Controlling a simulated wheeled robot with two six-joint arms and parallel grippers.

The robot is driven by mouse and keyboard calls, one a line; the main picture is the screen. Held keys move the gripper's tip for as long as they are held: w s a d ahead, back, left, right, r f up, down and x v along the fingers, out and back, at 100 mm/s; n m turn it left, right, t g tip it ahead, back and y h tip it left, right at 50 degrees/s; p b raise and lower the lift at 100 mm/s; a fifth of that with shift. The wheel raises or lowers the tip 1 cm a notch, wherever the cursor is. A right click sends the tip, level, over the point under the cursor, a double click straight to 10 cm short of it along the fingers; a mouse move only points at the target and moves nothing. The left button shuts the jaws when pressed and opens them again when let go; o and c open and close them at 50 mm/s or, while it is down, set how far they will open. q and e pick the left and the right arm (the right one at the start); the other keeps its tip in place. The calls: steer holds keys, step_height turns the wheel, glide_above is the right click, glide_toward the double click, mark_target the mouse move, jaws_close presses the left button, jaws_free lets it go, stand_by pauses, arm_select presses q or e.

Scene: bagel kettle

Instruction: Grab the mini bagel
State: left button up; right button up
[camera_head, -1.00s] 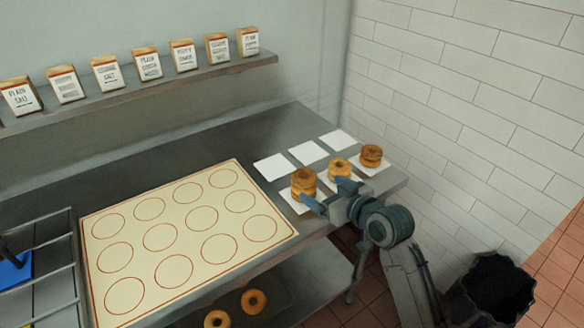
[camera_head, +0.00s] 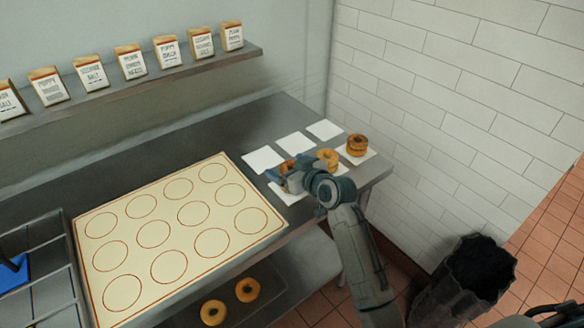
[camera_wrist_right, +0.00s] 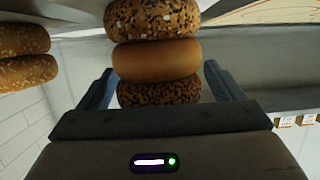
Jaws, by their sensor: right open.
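Bagels sit in small stacks on white square papers at the right end of the steel counter. The nearest stack (camera_head: 286,167) is mostly hidden behind my right gripper (camera_head: 284,180). In the right wrist view, my right gripper (camera_wrist_right: 158,70) is open, with one blue finger on each side of this stack. The stack shows a seeded bagel (camera_wrist_right: 152,18), a plain bagel (camera_wrist_right: 157,59) and a dark-speckled bagel (camera_wrist_right: 158,90). The fingers look apart from the bagels. A plain stack (camera_head: 327,158) and a browner stack (camera_head: 357,145) stand to the right. My left gripper is not in view.
A cream mat with printed circles (camera_head: 262,241) covers the counter's middle. Empty white papers (camera_head: 294,144) lie behind the stacks. Labelled bags (camera_head: 168,51) line the wall shelf. Two bagels (camera_head: 247,290) lie on the lower shelf. A dark bin (camera_head: 461,275) stands at right.

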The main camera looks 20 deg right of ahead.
steer(key=c, duration=1.1)
steer(key=shift+o, duration=0.2)
